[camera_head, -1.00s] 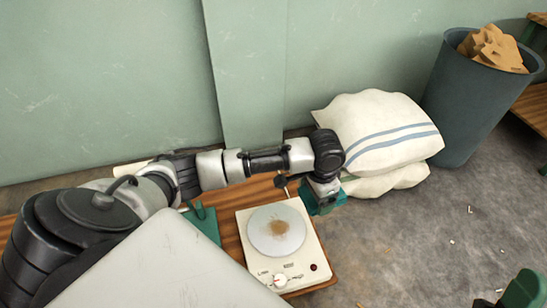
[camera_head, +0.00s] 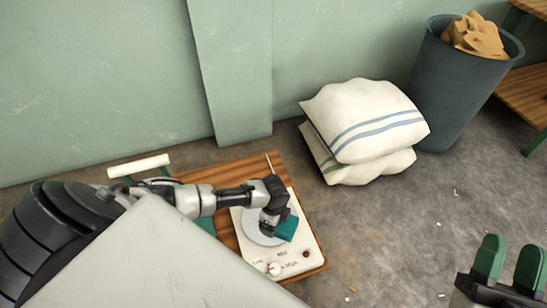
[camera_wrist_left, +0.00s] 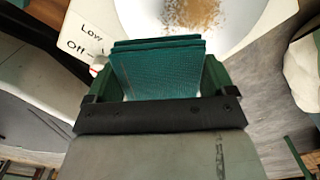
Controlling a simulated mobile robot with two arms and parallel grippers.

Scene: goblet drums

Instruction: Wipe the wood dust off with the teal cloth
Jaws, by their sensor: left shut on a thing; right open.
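The teal cloth (camera_head: 286,228) is folded and held in my left gripper (camera_head: 274,224), over the round pale plate of the white device. In the left wrist view the cloth (camera_wrist_left: 160,70) sits between the two green fingers of my left gripper (camera_wrist_left: 158,82). The brown wood dust (camera_wrist_left: 194,14) lies on the white plate (camera_wrist_left: 245,22), just beyond the cloth; I cannot tell if the cloth touches the plate. In the head view my arm and the cloth hide the dust. My right gripper (camera_head: 507,262) is open and empty at the lower right, above the floor.
The white device (camera_head: 308,240) with a dial and red button stands on a wooden board (camera_head: 262,166). Stacked white sacks (camera_head: 365,125) lie behind it to the right. A dark bin (camera_head: 455,85) with brown scraps (camera_head: 474,36) stands farther right. The floor between is mostly clear.

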